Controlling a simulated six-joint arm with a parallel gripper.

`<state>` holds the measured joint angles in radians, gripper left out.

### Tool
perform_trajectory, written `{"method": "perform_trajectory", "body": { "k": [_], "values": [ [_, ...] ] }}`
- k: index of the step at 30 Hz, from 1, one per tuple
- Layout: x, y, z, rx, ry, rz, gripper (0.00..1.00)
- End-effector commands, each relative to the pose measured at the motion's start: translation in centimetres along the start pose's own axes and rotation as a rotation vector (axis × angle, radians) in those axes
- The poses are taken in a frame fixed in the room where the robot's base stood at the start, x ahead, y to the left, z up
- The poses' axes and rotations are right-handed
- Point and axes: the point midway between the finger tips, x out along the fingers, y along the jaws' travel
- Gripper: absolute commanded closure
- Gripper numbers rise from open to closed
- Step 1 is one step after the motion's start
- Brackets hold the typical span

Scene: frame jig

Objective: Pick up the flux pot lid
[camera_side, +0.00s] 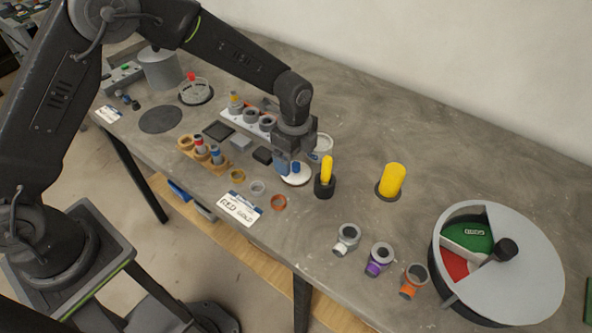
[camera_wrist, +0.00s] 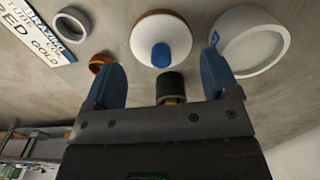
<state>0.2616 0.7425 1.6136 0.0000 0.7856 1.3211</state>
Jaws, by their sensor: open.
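The flux pot lid (camera_side: 296,177) is a white disc with a blue knob, lying on the grey bench beneath my gripper. In the wrist view the lid (camera_wrist: 176,28) shows knob up, with its blue knob (camera_wrist: 161,55) in line with the gap between my fingers. My gripper (camera_side: 285,166) is open and empty, with its blue fingers pointing down close to the lid. In the wrist view my gripper (camera_wrist: 162,62) has one finger on each side of the knob's line. I cannot tell how high the fingertips are above the lid. A white open pot (camera_wrist: 252,42) stands right of the lid.
A black holder with a yellow-handled tool (camera_side: 325,178) stands close to the lid. Several rings, including an orange one (camera_side: 279,203), and a label card (camera_side: 239,208) lie nearby. A wooden rack (camera_side: 203,152) is to the left. A round lidded drum (camera_side: 520,270) stands far right.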

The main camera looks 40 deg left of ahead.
Motion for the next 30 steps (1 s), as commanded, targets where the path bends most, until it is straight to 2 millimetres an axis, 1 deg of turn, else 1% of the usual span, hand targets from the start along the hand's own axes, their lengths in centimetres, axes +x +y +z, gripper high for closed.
{"method": "perform_trajectory", "body": {
  "k": [1, 6, 9, 15, 17, 25, 30],
  "values": [
    [1.0, 0.0, -0.1, 0.000, -0.001, 0.004, 0.19],
    [3.1, -0.1, -0.1, 0.000, -0.001, 0.002, 0.19],
    [3.6, -0.1, -0.2, 0.000, 0.000, 0.000, 0.19],
    [3.7, -0.1, -0.2, 0.000, 0.000, -0.001, 0.19],
    [3.7, -0.1, -0.2, 0.000, 0.000, -0.001, 0.23],
    [3.7, -0.1, -0.2, 0.000, 0.000, -0.001, 0.48],
    [3.6, -0.1, -0.2, 0.000, 0.000, -0.001, 0.48]
  ]
}}
